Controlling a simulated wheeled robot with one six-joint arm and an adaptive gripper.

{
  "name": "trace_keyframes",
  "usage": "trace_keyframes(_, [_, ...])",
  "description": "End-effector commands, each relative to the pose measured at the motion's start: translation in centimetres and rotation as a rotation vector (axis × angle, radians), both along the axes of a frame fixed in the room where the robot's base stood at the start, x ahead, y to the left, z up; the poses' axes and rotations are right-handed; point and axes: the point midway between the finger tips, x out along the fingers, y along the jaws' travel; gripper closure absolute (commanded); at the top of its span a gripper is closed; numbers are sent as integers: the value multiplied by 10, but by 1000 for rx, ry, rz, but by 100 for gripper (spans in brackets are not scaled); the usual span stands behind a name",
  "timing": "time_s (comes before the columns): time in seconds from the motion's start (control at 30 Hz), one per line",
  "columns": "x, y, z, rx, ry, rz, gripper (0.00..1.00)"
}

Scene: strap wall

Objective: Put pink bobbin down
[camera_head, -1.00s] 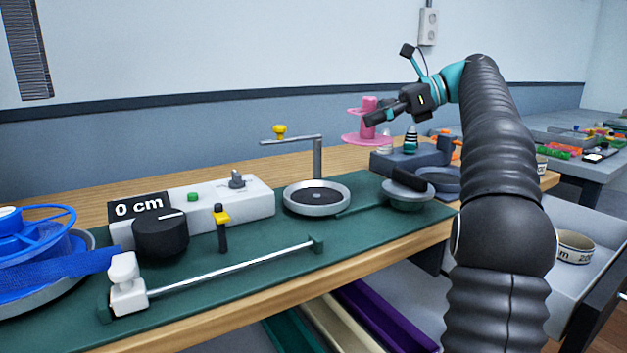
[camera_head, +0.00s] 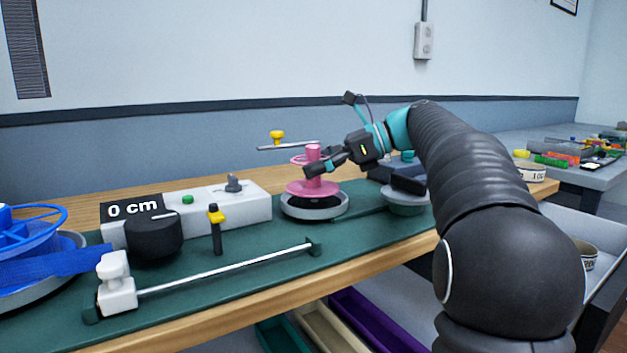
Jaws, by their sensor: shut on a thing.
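My gripper (camera_head: 318,168) is shut on the pink bobbin (camera_head: 313,187), with its fingers at the bobbin's upper part from the right. The bobbin is upright, over the round grey turntable (camera_head: 314,212) with the dark top. Its lower flange looks just above or on the turntable; I cannot tell if they touch. The gripper hides part of the bobbin's right side.
A metal arm with a yellow knob (camera_head: 277,138) reaches over behind the bobbin. A white box with a black dial (camera_head: 154,236) and "0 cm" display stands left, near a blue reel (camera_head: 30,237). A metal rod (camera_head: 225,269) runs along the front. A second round grey stand (camera_head: 405,203) is at right.

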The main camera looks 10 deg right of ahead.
Motion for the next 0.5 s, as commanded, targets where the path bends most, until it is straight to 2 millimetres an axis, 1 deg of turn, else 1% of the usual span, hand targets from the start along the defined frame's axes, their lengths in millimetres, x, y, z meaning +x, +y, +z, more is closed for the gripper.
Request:
trace_keyframes(0.03, [0,0,-10,1,3,-1,49])
trace_keyframes(0.1, [0,0,-20,1,2,0,49])
trace_keyframes(0.17, [0,0,-24,1,2,0,49])
trace_keyframes(0.43, [0,0,-25,0,0,1,49])
trace_keyframes(0.47, [0,0,-25,0,1,1,8])
trace_keyframes(0.5, [0,0,-25,0,0,1,0])
